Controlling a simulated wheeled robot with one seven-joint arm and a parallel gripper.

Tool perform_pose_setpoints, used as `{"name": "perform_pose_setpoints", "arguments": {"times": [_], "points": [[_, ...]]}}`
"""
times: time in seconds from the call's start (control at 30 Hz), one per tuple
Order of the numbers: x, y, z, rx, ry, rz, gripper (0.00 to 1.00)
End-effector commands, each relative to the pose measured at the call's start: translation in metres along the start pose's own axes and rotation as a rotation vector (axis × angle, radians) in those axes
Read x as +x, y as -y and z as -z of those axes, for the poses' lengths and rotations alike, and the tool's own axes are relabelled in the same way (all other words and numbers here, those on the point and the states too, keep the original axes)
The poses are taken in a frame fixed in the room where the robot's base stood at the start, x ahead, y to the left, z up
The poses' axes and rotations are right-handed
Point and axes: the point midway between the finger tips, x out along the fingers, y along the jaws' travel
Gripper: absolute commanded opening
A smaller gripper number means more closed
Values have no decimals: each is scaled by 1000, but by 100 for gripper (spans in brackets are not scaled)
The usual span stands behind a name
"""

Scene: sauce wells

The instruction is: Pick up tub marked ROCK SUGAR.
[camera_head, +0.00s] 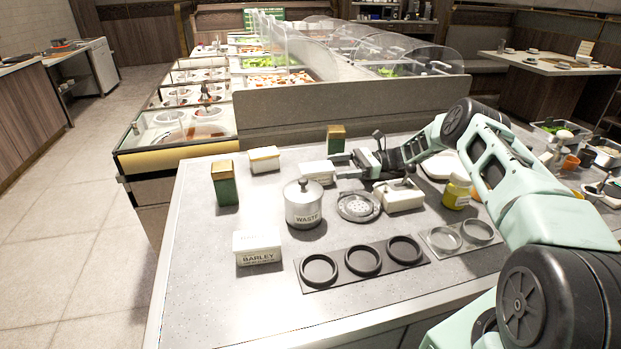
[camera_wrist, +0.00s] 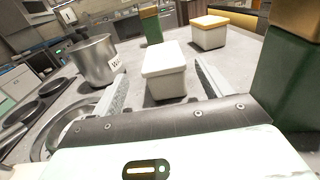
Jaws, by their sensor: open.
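No ROCK SUGAR mark is readable in either view. A small white lidded tub (camera_head: 318,173) stands on the counter just off my fingertips; its mark is too small to read. In the wrist view the white tub (camera_wrist: 165,78) appears upright between my two fingers, with a gap on each side. My gripper (camera_head: 336,166) is open and empty, low over the counter, pointing left. Another white tub (camera_head: 398,197) stands below my wrist, its mark unclear. A white tub with a yellowish lid (camera_head: 264,160) stands farther left. A front tub (camera_head: 258,250) reads BARLEY.
A metal WASTE pot (camera_head: 304,206) stands left of the strainer disc (camera_head: 358,207). Green canisters (camera_head: 225,184) (camera_head: 336,138) stand left and behind; one is close on the right in the wrist view (camera_wrist: 284,90).

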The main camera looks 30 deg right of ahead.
Motion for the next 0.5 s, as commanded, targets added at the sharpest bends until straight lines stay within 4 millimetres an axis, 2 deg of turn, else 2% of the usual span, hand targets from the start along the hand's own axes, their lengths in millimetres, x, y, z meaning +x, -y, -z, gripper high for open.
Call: {"name": "perform_pose_setpoints", "arguments": {"times": [0.33,0.5], "points": [[31,1,-3,-1,-1,-3,78],[56,4,-7,1,-2,-5,78]]}}
